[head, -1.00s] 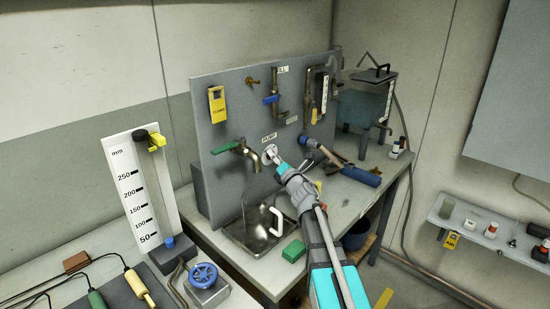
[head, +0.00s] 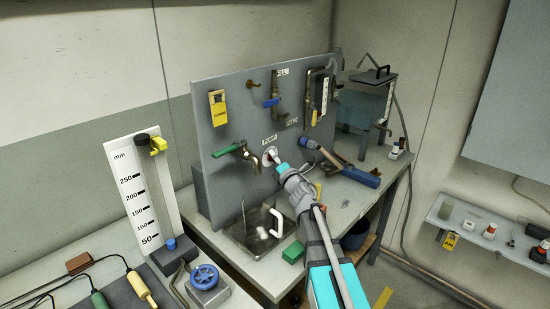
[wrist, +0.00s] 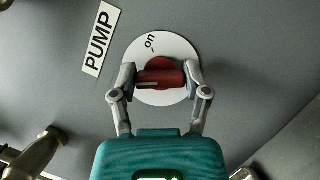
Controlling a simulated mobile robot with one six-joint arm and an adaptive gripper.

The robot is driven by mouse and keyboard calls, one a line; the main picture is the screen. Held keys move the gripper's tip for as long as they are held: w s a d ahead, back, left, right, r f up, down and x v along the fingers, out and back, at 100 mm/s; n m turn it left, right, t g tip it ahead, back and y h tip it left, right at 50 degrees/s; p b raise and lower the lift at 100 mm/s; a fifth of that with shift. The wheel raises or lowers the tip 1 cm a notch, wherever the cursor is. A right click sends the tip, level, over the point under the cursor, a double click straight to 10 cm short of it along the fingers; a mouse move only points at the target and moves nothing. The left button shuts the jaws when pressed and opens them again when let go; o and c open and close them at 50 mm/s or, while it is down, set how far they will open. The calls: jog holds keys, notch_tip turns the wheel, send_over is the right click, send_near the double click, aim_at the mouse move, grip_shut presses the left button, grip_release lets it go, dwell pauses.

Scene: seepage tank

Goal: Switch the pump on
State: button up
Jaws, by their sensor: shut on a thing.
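The pump switch is a red knob (wrist: 160,78) on a round white dial (wrist: 140,55) marked "on". A "PUMP" label (wrist: 99,39) is beside it on the grey panel. In the wrist view my gripper (wrist: 160,80) is shut on the red knob, with one finger on each side. A pale mark on the knob points to the left in that view, away from the "on" mark near the top. In the head view my gripper (head: 277,163) reaches the white dial (head: 269,155) on the panel, and the knob itself is hardly visible there.
A green-handled tap (head: 229,150) is left of the dial, above a metal basin (head: 240,237). A blue-handled tool (head: 358,174) lies on the bench to the right. A green block (head: 293,252) lies near the bench's front edge.

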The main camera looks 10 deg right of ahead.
jog(key=shift+r+m+g+h+p, duration=0.1)
jog(key=shift+m+g+h+p, duration=0.3)
jog(key=shift+m, duration=0.55)
jog(key=shift+m+g+h+p, duration=0.1)
jog(key=shift+m+g+p, duration=0.1)
jog(key=shift+m+p, duration=0.6)
jog(key=shift+m+g+p, duration=0.7)
jog(key=shift+m+p, duration=0.2)
jog(key=shift+m, duration=1.05)
jog(key=shift+m+g+p, duration=0.8)
jog(key=shift+m+p, duration=0.45)
jog(key=shift+m, duration=0.65)
jog(key=shift+f+m+g+p, duration=0.2)
jog(key=shift+m+g+p, duration=0.35)
jog(key=shift+m, duration=0.45)
jog(key=o, duration=1.1)
jog(key=shift+o, duration=0.2)
jog(key=shift+f, duration=0.1)
